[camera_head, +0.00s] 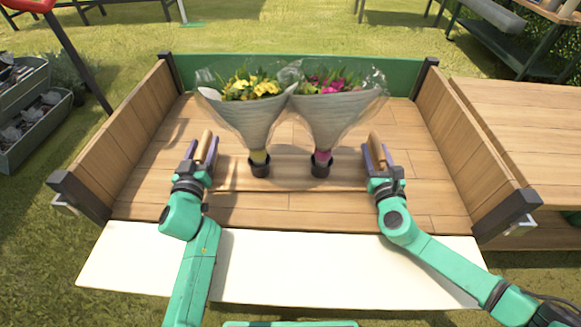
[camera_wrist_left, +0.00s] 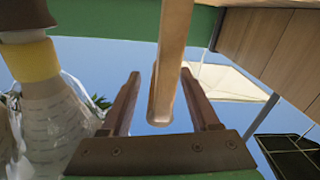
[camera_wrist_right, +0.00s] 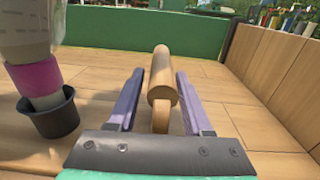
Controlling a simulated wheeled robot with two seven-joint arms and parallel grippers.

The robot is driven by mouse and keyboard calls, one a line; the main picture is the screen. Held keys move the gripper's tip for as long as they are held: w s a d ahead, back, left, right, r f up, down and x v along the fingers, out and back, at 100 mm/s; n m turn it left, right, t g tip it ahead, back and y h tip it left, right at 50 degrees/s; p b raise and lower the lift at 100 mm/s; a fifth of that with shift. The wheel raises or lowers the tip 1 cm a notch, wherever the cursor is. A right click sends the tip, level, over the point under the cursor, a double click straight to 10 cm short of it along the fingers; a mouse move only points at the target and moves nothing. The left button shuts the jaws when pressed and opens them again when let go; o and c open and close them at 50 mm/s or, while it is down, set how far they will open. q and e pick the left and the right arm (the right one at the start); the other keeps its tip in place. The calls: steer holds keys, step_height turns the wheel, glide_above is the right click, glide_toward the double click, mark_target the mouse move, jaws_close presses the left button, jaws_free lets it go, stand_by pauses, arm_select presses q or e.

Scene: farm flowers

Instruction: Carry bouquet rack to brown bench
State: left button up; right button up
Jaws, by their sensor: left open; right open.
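The bouquet rack holds a yellow bouquet (camera_head: 245,120) and a pink bouquet (camera_head: 330,115), both upright in grey wrapping. Their stems sit in a left black cup (camera_head: 260,167) and a right black cup (camera_head: 321,167). A wooden handle stands at each side: the left handle (camera_head: 207,143) and the right handle (camera_head: 375,145). My left gripper (camera_head: 202,150) is open with its fingers either side of the left handle, also seen in the left wrist view (camera_wrist_left: 170,60). My right gripper (camera_head: 377,152) is open around the right handle, which shows in the right wrist view (camera_wrist_right: 161,80).
The rack stands inside a wooden cart bed with side walls (camera_head: 138,140) (camera_head: 465,140) and a green back wall (camera_head: 300,66). A white board (camera_head: 290,270) lies at the front. A brown slatted bench (camera_head: 525,125) stands to the right. Grey planters (camera_head: 35,130) stand at left.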

arm_select(q)
steer(key=c, duration=0.7)
arm_select(e)
steer(key=c, duration=0.7)
arm_select(q)
jaws_close()
arm_select(e)
jaws_close()
